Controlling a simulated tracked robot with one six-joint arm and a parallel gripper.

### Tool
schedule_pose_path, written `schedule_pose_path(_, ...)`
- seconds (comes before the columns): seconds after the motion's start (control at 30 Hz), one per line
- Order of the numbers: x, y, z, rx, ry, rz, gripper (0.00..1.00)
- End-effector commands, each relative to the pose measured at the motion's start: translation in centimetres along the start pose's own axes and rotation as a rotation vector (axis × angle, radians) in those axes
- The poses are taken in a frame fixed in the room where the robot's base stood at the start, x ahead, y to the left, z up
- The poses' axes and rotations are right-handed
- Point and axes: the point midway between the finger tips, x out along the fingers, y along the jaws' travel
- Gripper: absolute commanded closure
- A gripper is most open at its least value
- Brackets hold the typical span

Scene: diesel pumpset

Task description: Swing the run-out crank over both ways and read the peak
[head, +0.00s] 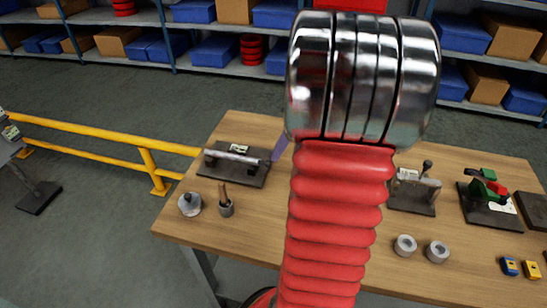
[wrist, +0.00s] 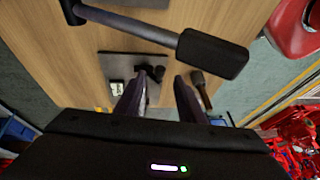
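A fixture with a bright shaft on a dark plate (head: 237,165) sits at the left of the bench in the head view. A second fixture with a black-knobbed lever (head: 412,190) sits right of my arm. I cannot tell which is the run-out crank. In the wrist view my gripper (wrist: 158,82) is open, its two fingers apart, with nothing seen between them. A dark plate (wrist: 112,65) with a black part and white label lies beyond the fingers. A grey bar with a black block-like end (wrist: 212,55) crosses above them. No dial reading is legible.
On the wooden bench (head: 255,130) are a cup with a brown-handled tool (head: 226,207), a grey knobbed piece (head: 190,204), two grey rings (head: 405,245) and a red-green fixture (head: 488,190). A yellow rail (head: 100,135) runs left. My red arm hides the bench middle.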

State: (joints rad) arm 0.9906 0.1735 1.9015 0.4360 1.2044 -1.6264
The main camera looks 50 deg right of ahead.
Motion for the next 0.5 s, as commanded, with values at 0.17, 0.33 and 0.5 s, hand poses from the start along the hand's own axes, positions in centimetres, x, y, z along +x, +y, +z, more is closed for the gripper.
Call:
schedule_pose_path(0.17, 2.8, -0.1, 0.0, 0.000, 0.000, -0.004, 0.65)
schedule_pose_path(0.33, 4.4, 0.0, 0.0, 0.000, 0.000, -0.002, 0.65)
schedule_pose_path(0.5, 4.8, 0.0, 0.0, 0.000, 0.000, 0.000, 0.65)
